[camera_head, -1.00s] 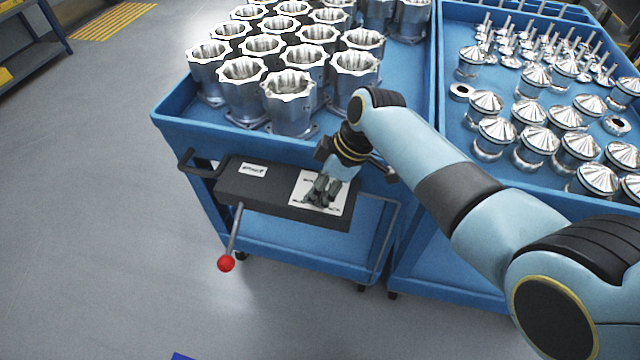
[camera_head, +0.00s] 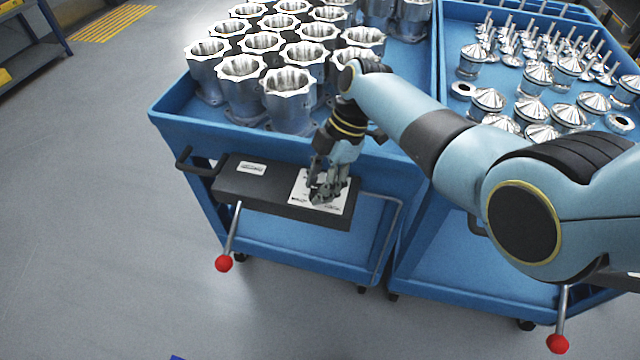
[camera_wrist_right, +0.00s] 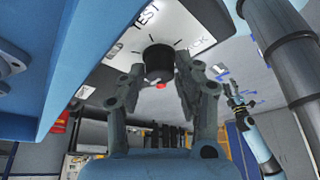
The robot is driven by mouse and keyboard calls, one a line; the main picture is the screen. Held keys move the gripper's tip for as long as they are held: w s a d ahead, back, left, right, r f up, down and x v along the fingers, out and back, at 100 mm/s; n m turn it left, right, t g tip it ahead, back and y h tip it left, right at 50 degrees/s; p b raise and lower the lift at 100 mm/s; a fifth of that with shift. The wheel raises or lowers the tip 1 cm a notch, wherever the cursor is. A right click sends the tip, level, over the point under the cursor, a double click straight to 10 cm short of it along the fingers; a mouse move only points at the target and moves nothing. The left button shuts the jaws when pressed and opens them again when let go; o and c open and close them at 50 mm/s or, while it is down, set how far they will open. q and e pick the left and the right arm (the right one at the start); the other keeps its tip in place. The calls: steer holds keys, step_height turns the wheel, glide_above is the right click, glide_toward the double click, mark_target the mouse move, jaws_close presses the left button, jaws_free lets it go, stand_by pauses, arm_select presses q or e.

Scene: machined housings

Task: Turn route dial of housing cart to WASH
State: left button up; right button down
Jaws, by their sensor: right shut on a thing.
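The housing cart (camera_head: 172,127) is blue, with a dark control box (camera_head: 232,187) on its front. The box carries a white dial plate (camera_head: 300,188). The route dial (camera_wrist_right: 158,60) is a short black knob in the right wrist view, with a small red spot at its lower edge. TEST shows above it, a word ending in ACK at right, and a partly hidden label at left. I cannot read its setting. My right gripper (camera_head: 323,198) is shut on the dial and hides it in the head view. A blue arm with a dark gripper (camera_wrist_right: 237,98), seemingly my left, shows small.
Several metal housings (camera_head: 243,82) stand on the cart's top. A black handle (camera_head: 186,160) sticks out at left, and a lever with a red ball (camera_head: 223,263) hangs below the box. A second blue cart (camera_head: 440,259) with metal parts stands close at right. The left floor is clear.

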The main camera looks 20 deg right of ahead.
stand_by(0.5)
steer(key=c, duration=1)
jaws_free()
steer(key=v, duration=1.2)
steer(key=shift+w+a, duration=0.1)
